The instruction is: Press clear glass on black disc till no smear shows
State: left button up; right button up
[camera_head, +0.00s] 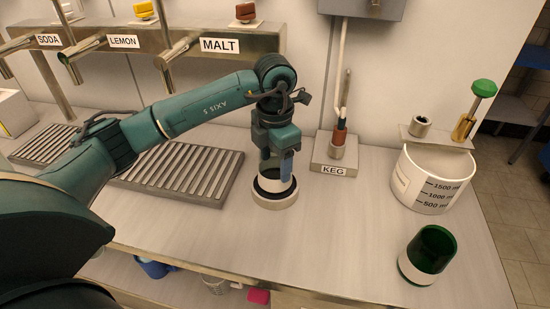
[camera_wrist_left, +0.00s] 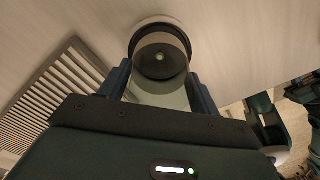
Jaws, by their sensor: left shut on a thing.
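My left gripper (camera_head: 277,166) points straight down and is shut on the clear glass (camera_head: 271,171), with a finger on each side. The glass is upright over the black disc (camera_head: 273,186), which sits in a pale round base on the counter. In the left wrist view the glass (camera_wrist_left: 160,95) shows between the two dark fingers, with the black disc (camera_wrist_left: 160,58) behind it and a small pale greenish spot near its middle. I cannot tell whether the glass touches the disc, or whether a smear shows. My right gripper is not in view.
A slatted drip tray (camera_head: 180,176) lies left of the disc, below the tap rail (camera_head: 140,40). The keg stand (camera_head: 335,155) stands behind right. A white measuring tub (camera_head: 432,180) and a green glass (camera_head: 430,250) stand right. The counter between is clear.

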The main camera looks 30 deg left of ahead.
pick_arm(q)
jog(key=shift+f+b, duration=0.4)
jog(key=shift+f, duration=0.15)
jog(key=o, duration=1.2)
jog(key=shift+r, duration=0.15)
notch_tip(320, 180, up, 12)
jog(key=shift+f, duration=0.1)
jog(key=shift+r, duration=0.5)
